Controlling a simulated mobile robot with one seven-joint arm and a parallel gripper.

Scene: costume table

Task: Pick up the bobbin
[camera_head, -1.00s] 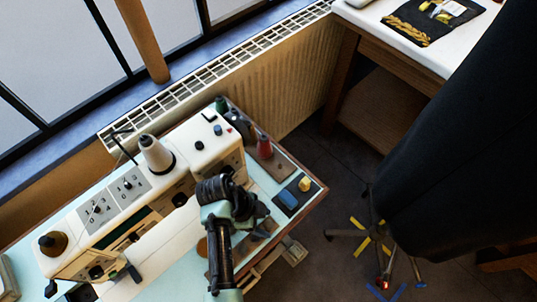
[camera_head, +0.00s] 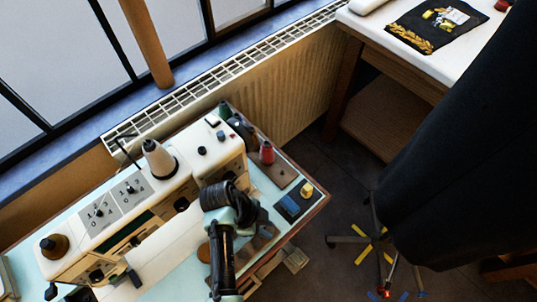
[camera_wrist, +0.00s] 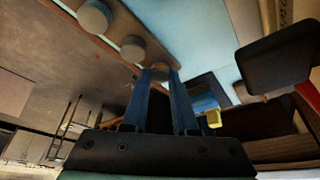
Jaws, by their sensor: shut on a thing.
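My gripper (camera_wrist: 160,78) shows in the wrist view with its two blue fingers drawn close together. Its tips are shut on a small, tan, rounded piece, which I take to be the bobbin (camera_wrist: 160,72). Most of it is hidden by the fingers. Two pale round pieces, one nearer (camera_wrist: 132,48) and one farther (camera_wrist: 94,16), stand in line with it along a brown strip. In the head view, my dark arm covers the gripper's fingertips and the bobbin, at the right end of the sewing machine.
The cream sewing machine (camera_head: 120,205) fills the left of the pale blue table. A red spool (camera_head: 266,152) and a yellow spool (camera_head: 307,189) by a blue block (camera_head: 287,208) stand near the right edge. A dark hanging garment (camera_head: 465,160) stands to the right.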

